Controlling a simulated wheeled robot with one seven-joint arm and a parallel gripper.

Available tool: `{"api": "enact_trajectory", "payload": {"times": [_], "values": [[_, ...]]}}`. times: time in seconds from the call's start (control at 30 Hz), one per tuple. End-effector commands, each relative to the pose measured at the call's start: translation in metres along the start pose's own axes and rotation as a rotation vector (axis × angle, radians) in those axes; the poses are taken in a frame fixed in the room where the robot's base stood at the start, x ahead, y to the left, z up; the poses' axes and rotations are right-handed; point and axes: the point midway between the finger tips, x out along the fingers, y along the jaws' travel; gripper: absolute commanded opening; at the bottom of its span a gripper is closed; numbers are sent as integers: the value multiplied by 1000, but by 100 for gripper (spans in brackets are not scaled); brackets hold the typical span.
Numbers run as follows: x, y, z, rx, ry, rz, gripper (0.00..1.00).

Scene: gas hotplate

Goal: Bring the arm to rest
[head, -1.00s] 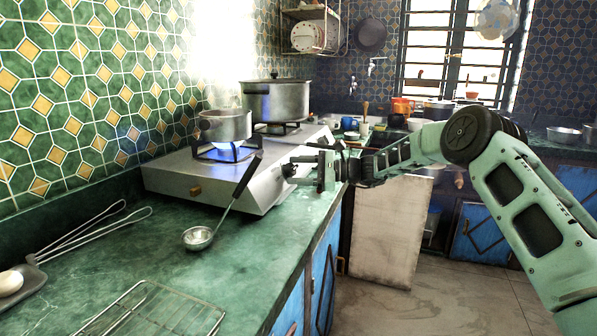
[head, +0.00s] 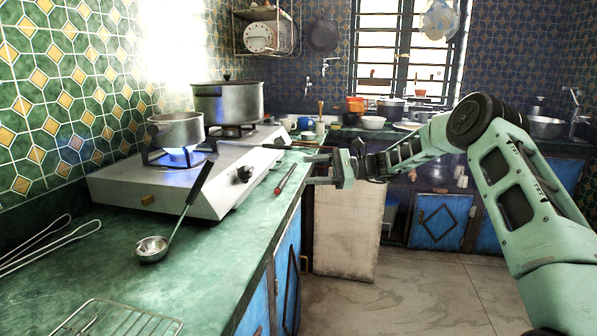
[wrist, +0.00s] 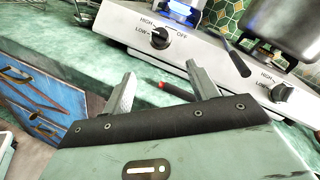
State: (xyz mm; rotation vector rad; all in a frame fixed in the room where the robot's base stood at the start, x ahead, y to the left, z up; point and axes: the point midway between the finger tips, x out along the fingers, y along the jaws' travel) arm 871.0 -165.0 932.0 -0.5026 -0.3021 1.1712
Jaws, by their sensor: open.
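My gripper (head: 312,170) is open and empty, at the front edge of the green counter to the right of the hotplate. In the wrist view its two fingers (wrist: 162,88) stand apart over the counter, short of the hotplate's front panel. The silver gas hotplate (head: 205,187) has a near knob (wrist: 160,38) and a far knob (wrist: 281,92). A blue flame (head: 180,157) burns under the small pot (head: 175,130). My arm reaches in from the right, bent at the elbow.
A large lidded pot (head: 228,104) stands on the far burner. A ladle (head: 152,248) lies with its handle against the hotplate. A dark red-tipped stick (head: 286,179) lies on the counter by my gripper. A wire rack (head: 118,318) is nearer. Floor to the right is clear.

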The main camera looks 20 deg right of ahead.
Motion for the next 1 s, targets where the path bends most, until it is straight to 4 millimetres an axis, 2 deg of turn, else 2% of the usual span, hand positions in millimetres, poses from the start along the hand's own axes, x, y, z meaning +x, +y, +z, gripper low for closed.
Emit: {"api": "enact_trajectory", "payload": {"times": [0.2, 0.6, 0.67, 0.77, 0.87, 0.97, 1.0], "values": [[-6, 0, 0, 0, -1, 2, 59], [-6, 0, 0, 0, 0, 1, 59], [0, 3, 3, -4, 2, 15, 59], [23, 17, 14, -25, 16, 83, 59], [64, 50, 37, -72, 43, 220, 59], [108, 100, 66, -154, 80, 404, 59], [123, 123, 79, -196, 94, 483, 59]]}}
